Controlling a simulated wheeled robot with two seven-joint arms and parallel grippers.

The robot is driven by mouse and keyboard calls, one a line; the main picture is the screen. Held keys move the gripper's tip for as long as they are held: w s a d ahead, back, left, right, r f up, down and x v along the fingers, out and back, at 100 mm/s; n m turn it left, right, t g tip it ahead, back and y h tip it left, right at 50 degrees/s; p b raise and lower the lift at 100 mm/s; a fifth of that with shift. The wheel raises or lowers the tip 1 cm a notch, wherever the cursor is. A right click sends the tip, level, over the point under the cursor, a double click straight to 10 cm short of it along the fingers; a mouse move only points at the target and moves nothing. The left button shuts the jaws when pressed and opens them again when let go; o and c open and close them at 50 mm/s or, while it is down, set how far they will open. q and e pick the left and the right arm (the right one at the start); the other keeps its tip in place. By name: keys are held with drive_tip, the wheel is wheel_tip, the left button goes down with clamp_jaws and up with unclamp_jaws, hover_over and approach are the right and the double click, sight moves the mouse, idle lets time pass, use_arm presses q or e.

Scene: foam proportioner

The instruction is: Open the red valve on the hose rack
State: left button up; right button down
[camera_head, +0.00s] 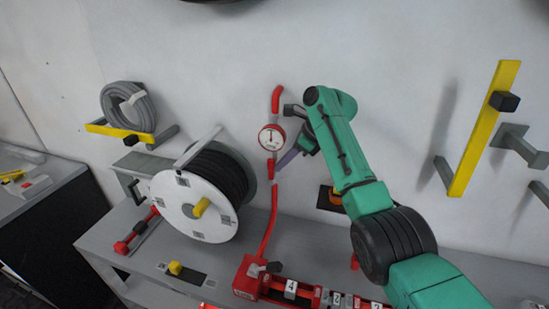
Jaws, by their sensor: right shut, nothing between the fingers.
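A red pipe (272,215) runs up the wall behind the bench, with a round white-faced gauge (271,138) on it and a curved red top end. No separate red valve handle can be made out for sure; the pipe just below the gauge is partly covered by my gripper. My right gripper (281,162) reaches in from the right on the green arm. It is shut and empty, its tips close beside the pipe just right of and below the gauge; contact cannot be told. My left gripper is not in view.
A hose reel (187,205) with black hose stands on the grey bench (110,228) left of the pipe. A red block (248,278) and numbered red parts (291,290) sit at the front. Yellow wall brackets (483,128) are at right; a coiled grey hose (128,103) hangs at left.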

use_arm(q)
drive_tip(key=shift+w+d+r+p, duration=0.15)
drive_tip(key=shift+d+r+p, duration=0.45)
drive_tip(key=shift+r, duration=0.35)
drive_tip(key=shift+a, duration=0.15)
